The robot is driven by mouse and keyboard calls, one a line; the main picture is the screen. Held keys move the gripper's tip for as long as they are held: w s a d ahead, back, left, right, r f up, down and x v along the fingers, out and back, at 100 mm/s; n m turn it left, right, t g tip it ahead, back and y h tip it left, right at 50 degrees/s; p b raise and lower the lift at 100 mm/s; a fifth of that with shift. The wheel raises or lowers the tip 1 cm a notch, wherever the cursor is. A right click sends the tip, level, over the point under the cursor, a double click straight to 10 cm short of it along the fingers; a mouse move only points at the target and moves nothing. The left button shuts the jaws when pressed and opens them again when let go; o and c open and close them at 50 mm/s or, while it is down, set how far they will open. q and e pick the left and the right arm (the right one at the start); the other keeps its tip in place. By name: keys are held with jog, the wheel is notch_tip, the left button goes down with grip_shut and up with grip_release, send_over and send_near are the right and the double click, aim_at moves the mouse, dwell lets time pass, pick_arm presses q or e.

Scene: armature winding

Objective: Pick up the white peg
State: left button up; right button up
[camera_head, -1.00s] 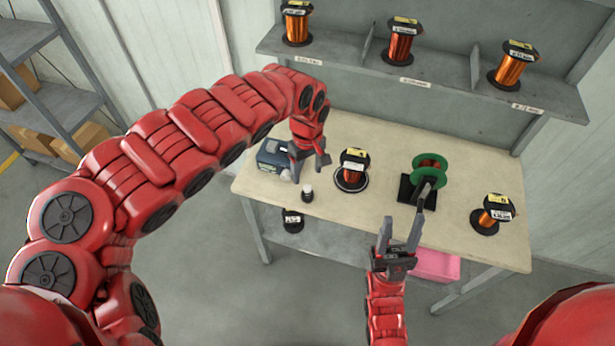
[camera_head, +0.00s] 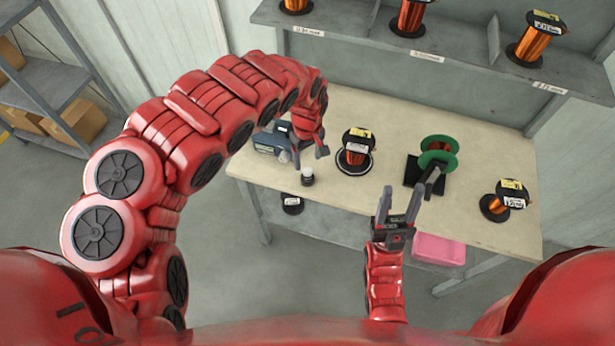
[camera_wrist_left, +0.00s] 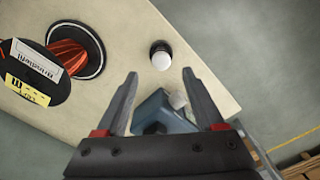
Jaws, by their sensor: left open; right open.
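The white peg (camera_head: 307,174) appears as a small white-topped piece with a dark lower part, standing on the table near its front left edge. In the left wrist view the peg (camera_wrist_left: 161,58) sits just beyond the fingertips, roughly centred between them. My left gripper (camera_head: 310,160) is open and empty, above the table next to the peg and the blue box. Its two fingers also show in the left wrist view (camera_wrist_left: 160,77). My right gripper (camera_head: 402,190) is open and empty at the table's front edge, near the green spool stand.
A blue box (camera_head: 268,143) with a white knob lies behind left of the peg. A copper wire spool (camera_head: 356,152) stands right of the peg. A green spool (camera_head: 438,158) on a black stand and another spool (camera_head: 497,206) are further right. A pink bin (camera_head: 440,250) is below.

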aim_at(307, 170)
pick_arm(q)
jog(key=shift+s+f, duration=0.15)
jog(key=shift+f, duration=0.45)
jog(key=shift+f+p, duration=0.9)
jog(key=shift+f, duration=1.75)
grip_shut()
